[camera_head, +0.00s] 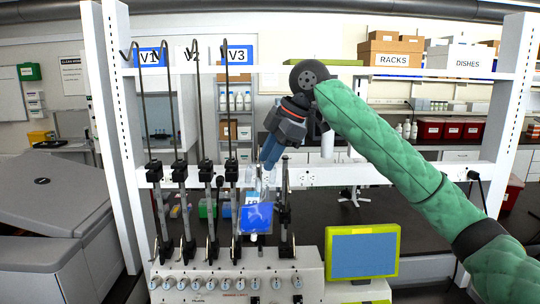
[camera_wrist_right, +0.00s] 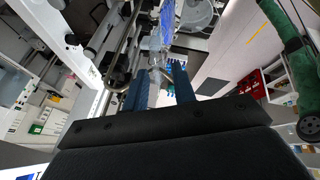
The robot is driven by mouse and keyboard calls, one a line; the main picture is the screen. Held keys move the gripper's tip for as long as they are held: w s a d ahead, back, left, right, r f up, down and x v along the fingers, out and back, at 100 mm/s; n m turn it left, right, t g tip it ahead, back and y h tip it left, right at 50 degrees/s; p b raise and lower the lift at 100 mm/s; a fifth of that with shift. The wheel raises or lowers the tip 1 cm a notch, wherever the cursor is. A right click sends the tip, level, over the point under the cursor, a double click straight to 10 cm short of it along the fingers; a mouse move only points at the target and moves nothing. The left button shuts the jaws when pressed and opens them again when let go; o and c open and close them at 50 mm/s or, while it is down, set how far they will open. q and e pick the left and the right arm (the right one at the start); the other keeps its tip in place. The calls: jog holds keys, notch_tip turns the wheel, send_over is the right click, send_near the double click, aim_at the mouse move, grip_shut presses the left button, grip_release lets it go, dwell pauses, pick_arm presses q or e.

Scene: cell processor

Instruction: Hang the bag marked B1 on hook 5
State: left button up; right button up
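A bag with blue contents (camera_head: 256,217) hangs low in front of the pole rack, between the fourth and fifth poles. Its label is too small to read surely. Its clear top shows under my right gripper (camera_head: 266,166). In the right wrist view the blue bag (camera_wrist_right: 180,30) is at the top, beyond the fingers. The right fingers (camera_wrist_right: 162,85) stand apart, with clear plastic between them and a gap beside it. Whether the bag hangs on a hook cannot be told. The fifth pole (camera_head: 285,215) is right of the bag. My left gripper is out of view.
Several tall hooked poles (camera_head: 181,190) rise close together left of the bag, from a machine with a row of knobs (camera_head: 225,284). A screen with a yellow-green frame (camera_head: 362,254) stands at right. White uprights (camera_head: 112,140) and a rail flank the poles.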

jog(key=shift+w+f, duration=0.1)
jog(key=shift+w, duration=0.05)
jog(key=shift+a, duration=0.1)
dwell(0.4)
dwell(0.4)
jog(key=shift+o, duration=0.3)
jog(key=shift+r, duration=0.35)
jog(key=shift+o, duration=1)
jog(key=shift+w+d+r, duration=0.1)
jog(key=shift+d+r, duration=0.3)
jog(key=shift+r, duration=0.3)
jog(key=shift+v, duration=2.3)
jog(key=shift+d, duration=0.1)
